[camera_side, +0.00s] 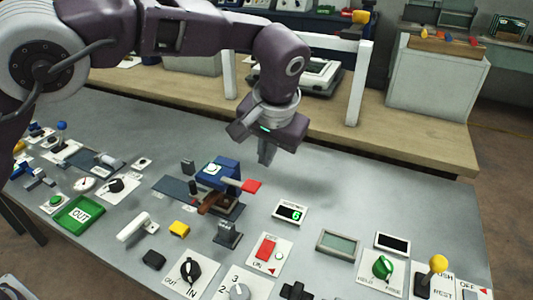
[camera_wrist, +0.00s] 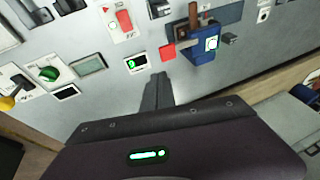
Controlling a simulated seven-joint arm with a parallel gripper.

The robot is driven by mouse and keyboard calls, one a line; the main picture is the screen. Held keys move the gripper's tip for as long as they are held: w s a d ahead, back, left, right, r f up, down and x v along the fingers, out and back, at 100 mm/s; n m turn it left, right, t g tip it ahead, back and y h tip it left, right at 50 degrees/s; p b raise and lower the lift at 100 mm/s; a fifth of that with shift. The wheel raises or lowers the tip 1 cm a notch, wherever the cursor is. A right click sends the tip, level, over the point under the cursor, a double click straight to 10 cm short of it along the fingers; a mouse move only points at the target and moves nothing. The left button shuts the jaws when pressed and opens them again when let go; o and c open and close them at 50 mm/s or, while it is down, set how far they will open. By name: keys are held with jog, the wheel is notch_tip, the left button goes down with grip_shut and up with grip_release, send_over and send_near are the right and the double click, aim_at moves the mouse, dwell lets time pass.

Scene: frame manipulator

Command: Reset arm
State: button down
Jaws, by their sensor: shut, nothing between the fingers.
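My gripper (camera_side: 266,153) is shut and empty. It hangs above the grey work table (camera_side: 330,190), pointing down, behind and to the right of a blue device (camera_side: 218,174) with a red tab. In the wrist view my gripper's fingers (camera_wrist: 158,90) are together over bare table surface. A small display with a green digit (camera_wrist: 137,63) lies just beyond the fingertips there. The gripper touches nothing that I can see.
Many controls cover the table's front: a red switch (camera_side: 266,248), a green knob (camera_side: 382,267), a yellow-topped joystick (camera_side: 437,265) and a green OUT tray (camera_side: 62,222). A white frame (camera_side: 358,85) stands on the wooden bench behind. The table's back strip is mostly clear.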

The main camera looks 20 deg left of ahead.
jog(key=shift+r, duration=0.1)
dwell(0.3)
jog(key=s+a+r+n+h, duration=0.1)
jog(key=s+a+r+h, duration=0.2)
jog(key=s+a+r, duration=1)
jog(key=s+a+f+t, duration=0.1)
jog(key=s+a+f, duration=0.1)
jog(key=s, duration=0.7)
jog(key=s+a+f+t, duration=0.1)
jog(key=s+a+f, duration=0.2)
jog(key=s, duration=0.6)
jog(key=shift+s+a+m, duration=0.15)
jog(key=shift+a+m, duration=0.15)
jog(key=shift+a, duration=0.7)
